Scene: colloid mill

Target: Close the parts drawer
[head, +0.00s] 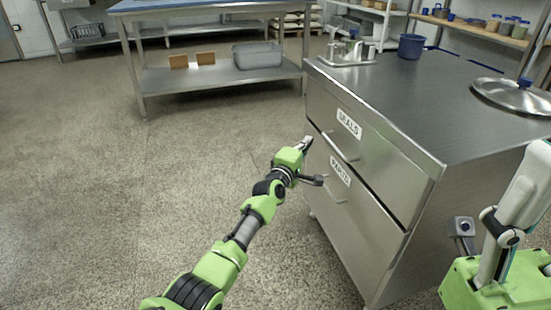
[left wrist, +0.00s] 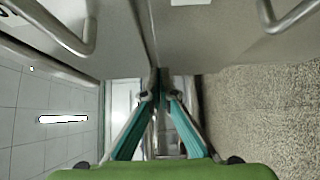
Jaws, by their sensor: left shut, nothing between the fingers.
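The metal cabinet (head: 425,215) has an upper drawer labelled SEALS (head: 375,160) and a lower parts drawer labelled PARTS (head: 365,225). The parts drawer front looks close to flush with the cabinet; a dark gap runs along its top edge, and any small opening is hard to judge. My left gripper (head: 305,145) is shut and empty, at the far left end of the drawer fronts. In the left wrist view its fingertips (left wrist: 157,82) are together near the end edge of both fronts, by the seam; contact cannot be told.
On the cabinet top are a pot lid (head: 515,95), a blue container (head: 411,46) and a metal tray (head: 347,60). A steel table (head: 215,80) with a grey bin (head: 257,55) stands behind. The floor (head: 90,190) at left is clear.

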